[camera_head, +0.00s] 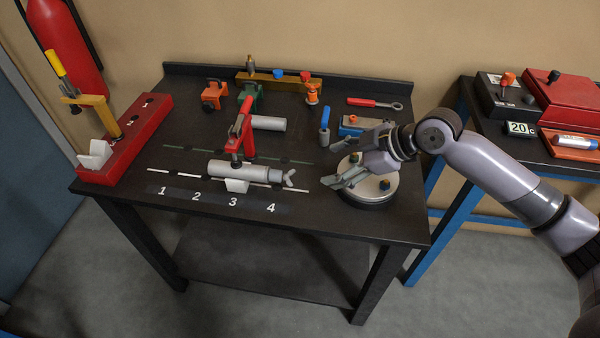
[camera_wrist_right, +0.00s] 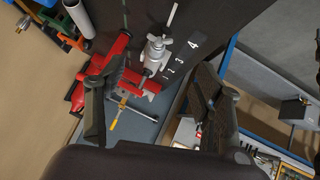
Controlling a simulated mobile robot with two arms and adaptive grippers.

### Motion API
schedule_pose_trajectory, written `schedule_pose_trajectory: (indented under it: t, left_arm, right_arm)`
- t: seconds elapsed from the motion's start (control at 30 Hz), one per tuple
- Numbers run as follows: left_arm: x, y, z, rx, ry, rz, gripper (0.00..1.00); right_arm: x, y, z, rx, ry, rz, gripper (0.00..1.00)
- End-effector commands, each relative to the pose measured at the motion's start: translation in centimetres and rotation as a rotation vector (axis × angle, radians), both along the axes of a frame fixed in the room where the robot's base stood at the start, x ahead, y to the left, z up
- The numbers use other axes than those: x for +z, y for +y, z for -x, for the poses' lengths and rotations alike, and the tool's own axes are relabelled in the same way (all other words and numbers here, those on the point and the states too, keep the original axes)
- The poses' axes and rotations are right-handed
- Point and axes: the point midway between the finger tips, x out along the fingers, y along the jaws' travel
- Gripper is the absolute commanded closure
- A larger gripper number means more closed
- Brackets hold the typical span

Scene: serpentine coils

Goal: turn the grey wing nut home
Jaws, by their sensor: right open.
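The grey wing nut (camera_head: 289,178) sits on the right end of a grey cylinder (camera_head: 240,172), which lies across a pale block on the dark table, under a red clamp (camera_head: 240,132). In the right wrist view the wing nut (camera_wrist_right: 157,42) shows beyond my fingertips, with its wings spread sideways. My right gripper (camera_head: 336,163) is open and empty, to the right of the wing nut and apart from it, with its fingers pointing left above a round metal disc (camera_head: 372,195). Its two fingers frame the right wrist view (camera_wrist_right: 157,75). My left gripper is not in view.
The disc carries small knobs close under my right gripper. A blue vise-like block (camera_head: 352,131) and a blue-handled tool (camera_head: 324,127) stand behind. A red rack (camera_head: 135,140) is at the left.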

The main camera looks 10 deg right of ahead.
Motion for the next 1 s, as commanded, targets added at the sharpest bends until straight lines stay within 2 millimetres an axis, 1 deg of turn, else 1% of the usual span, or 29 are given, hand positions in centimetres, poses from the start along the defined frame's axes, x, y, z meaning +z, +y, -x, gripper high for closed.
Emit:
schedule_pose_trajectory:
  t: [0.03, 0.3, 0.5, 0.7, 1.0]
  left_arm:
    - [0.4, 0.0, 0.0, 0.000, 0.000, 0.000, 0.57]
    - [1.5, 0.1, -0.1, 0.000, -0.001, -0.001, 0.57]
    - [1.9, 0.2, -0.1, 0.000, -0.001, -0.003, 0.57]
    - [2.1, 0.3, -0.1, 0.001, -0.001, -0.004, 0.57]
    - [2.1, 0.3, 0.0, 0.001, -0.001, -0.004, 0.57]
  right_arm:
    - [-0.6, 0.9, -0.4, 0.003, 0.003, -0.003, 0.38]
    - [-4.6, 4.5, -2.7, 0.002, 0.003, -0.001, 0.38]
    - [-7.0, 6.5, -4.2, 0.000, 0.001, 0.000, 0.38]
    - [-8.2, 7.5, -4.8, 0.000, 0.000, 0.000, 0.38]
    - [-8.4, 7.6, -4.9, 0.000, -0.001, 0.001, 0.38]
